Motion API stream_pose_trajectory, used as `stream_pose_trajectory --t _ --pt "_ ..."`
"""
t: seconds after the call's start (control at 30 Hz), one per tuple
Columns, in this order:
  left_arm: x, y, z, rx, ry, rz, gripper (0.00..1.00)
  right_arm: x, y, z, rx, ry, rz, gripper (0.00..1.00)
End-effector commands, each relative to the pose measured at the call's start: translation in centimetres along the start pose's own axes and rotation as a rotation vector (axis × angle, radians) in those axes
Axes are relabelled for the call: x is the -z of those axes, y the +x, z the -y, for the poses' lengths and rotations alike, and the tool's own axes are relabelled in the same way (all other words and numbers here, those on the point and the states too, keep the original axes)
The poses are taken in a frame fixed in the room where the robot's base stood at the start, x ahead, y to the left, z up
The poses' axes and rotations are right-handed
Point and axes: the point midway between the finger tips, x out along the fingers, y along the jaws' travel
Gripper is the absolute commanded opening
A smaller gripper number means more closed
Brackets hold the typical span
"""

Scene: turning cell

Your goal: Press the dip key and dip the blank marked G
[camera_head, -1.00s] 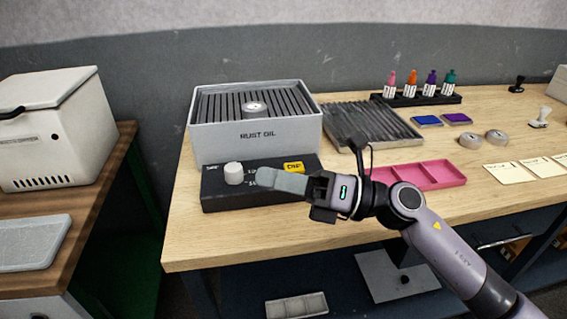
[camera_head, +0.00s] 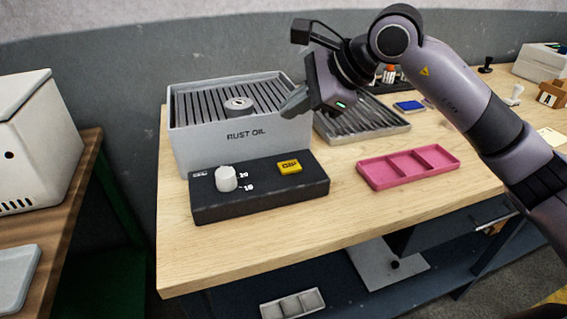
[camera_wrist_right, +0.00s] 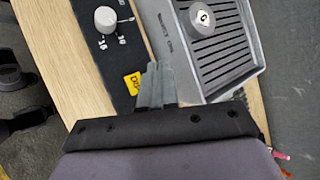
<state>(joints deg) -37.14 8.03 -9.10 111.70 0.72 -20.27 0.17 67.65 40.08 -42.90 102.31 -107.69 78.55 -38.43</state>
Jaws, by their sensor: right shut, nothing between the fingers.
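The yellow dip key (camera_head: 289,167) sits at the right end of the black control box (camera_head: 262,198), with a white knob (camera_head: 226,178) to its left. Behind it stands the grey rust oil tank (camera_head: 240,138). A round metal blank (camera_head: 238,104) lies on the tank's slatted top; the right wrist view shows it too (camera_wrist_right: 202,17), with a dark mark I cannot read surely. My right gripper (camera_head: 290,107) is shut and empty, at the tank's right front corner, above and behind the key. In the right wrist view its fingers (camera_wrist_right: 157,75) partly cover the key. My left gripper is not in view.
A ribbed metal rack (camera_head: 370,125) lies right of the tank, partly behind my arm. A pink divided tray (camera_head: 408,166) lies in front of it. A blue pad (camera_head: 409,106) and bottles stand farther back. The table's front left is clear.

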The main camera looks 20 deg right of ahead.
Motion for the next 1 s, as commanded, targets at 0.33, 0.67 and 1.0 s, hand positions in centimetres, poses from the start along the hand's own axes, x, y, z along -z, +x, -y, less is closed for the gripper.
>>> stream_pose_trajectory --t 0.33,0.67,1.0 --pt "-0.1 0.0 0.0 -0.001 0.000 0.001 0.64 0.1 -0.1 0.1 0.003 -0.002 -0.005 0.00" --pt "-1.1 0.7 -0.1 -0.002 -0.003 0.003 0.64 1.0 1.3 -0.9 0.001 -0.001 -0.004 0.00" --pt "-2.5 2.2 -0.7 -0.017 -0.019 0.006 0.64 3.5 4.7 -3.4 0.001 0.000 -0.003 0.00"
